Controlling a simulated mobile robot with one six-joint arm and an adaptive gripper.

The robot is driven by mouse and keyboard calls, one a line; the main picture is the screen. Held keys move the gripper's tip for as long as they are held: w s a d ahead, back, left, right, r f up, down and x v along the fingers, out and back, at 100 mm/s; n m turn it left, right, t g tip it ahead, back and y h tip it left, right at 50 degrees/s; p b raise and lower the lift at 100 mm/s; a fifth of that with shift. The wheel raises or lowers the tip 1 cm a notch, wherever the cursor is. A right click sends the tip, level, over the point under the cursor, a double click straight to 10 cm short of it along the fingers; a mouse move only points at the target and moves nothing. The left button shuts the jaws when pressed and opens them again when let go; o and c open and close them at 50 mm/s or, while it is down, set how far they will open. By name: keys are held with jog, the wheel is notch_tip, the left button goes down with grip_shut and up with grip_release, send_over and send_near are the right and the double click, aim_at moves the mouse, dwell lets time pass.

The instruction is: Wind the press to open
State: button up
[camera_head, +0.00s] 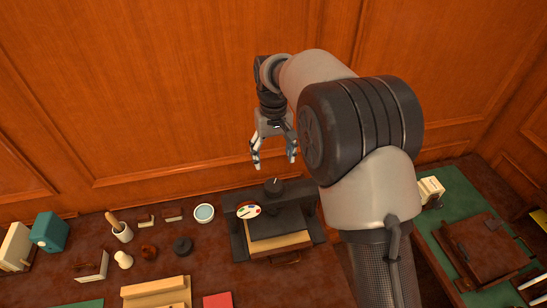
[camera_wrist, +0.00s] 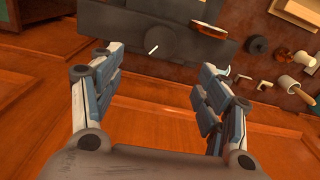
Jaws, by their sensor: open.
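The press (camera_head: 238,240) is a dark frame with a dark plate over a pale block, near the back of the brown desk. On its top is a round dark wheel (camera_head: 274,187) with a short white mark. In the wrist view, the press (camera_wrist: 110,20) lies across the top and its wheel (camera_wrist: 160,44) shows beyond the fingertips, between their lines.
A wood-panelled wall (camera_head: 150,90) rises close behind the desk. Left of the press stand a pale bowl (camera_head: 204,212), a dark ring (camera_head: 182,246) and a mortar-like cup (camera_head: 122,233). A green-topped desk (camera_head: 450,212) with a brown case is at the right.

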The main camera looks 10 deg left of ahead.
dwell(0.4)
notch_tip(320, 180, up, 4)
jog(key=m+p, duration=0.2)
jog(key=m, duration=1.6)
send_over(273, 185)
notch_tip(273, 185, down, 17)
jog(key=shift+w+r+b, duration=0.1)
jog(key=shift+b, duration=0.3)
jog(key=shift+d, duration=0.1)
jog(key=shift+c, duration=0.6)
jog(key=c, duration=0.9)
